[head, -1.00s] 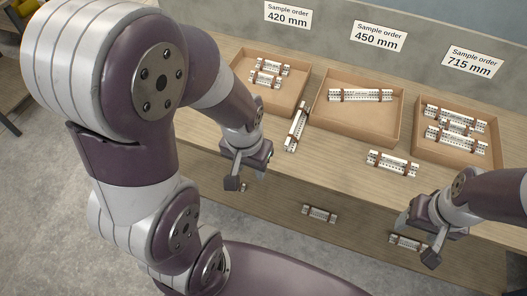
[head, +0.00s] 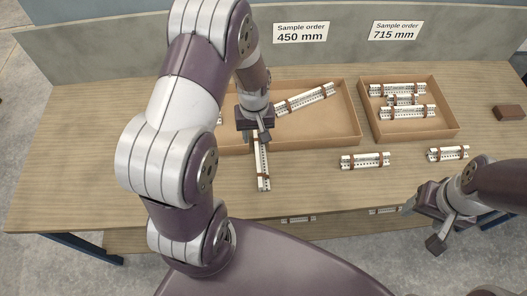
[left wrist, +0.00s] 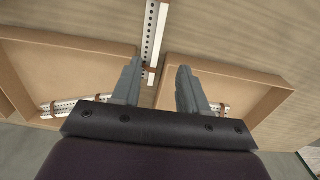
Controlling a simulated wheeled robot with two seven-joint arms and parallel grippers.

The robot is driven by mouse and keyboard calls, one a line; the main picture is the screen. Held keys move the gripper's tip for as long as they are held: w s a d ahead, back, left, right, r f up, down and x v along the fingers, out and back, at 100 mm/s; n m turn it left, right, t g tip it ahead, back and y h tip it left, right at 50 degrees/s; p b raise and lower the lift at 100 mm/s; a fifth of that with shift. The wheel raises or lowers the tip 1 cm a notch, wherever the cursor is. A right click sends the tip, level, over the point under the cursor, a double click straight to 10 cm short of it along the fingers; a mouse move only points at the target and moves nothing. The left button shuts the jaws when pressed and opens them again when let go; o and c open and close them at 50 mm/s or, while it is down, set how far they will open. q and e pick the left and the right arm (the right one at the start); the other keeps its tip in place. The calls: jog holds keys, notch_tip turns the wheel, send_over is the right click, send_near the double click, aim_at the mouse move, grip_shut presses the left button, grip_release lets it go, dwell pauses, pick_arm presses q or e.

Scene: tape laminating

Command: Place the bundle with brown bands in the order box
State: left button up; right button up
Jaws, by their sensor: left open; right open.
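A long white perforated bundle with brown bands (head: 262,172) lies on the table, its far end beneath my left gripper (head: 257,137). In the left wrist view the bundle (left wrist: 155,30) runs between the two open fingers of my left gripper (left wrist: 158,72); a gap shows on both sides, and I cannot tell the height above it. The 715 mm order box (head: 440,133) holds several bundles (head: 407,112). My right gripper (head: 422,225) is open and empty at the table's front right.
Two more banded bundles, one in the middle (head: 365,161) and one at the right (head: 448,153), lie on the table. Bundles show on a lower shelf (head: 298,220). A brown block (head: 509,113) sits at the far right.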

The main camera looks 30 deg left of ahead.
aim_at(258, 157)
pick_arm(q)
jog(key=f, duration=0.7)
jog(key=f+p, duration=0.1)
jog(key=f, duration=0.2)
jog(key=shift+s+d+f, duration=0.1)
jog(key=shift+d+f, duration=0.05)
jog(key=shift+d, duration=0.15)
jog(key=shift+a+f, duration=0.1)
jog(key=shift+f, duration=0.2)
jog(key=shift+r, duration=0.1)
grip_shut()
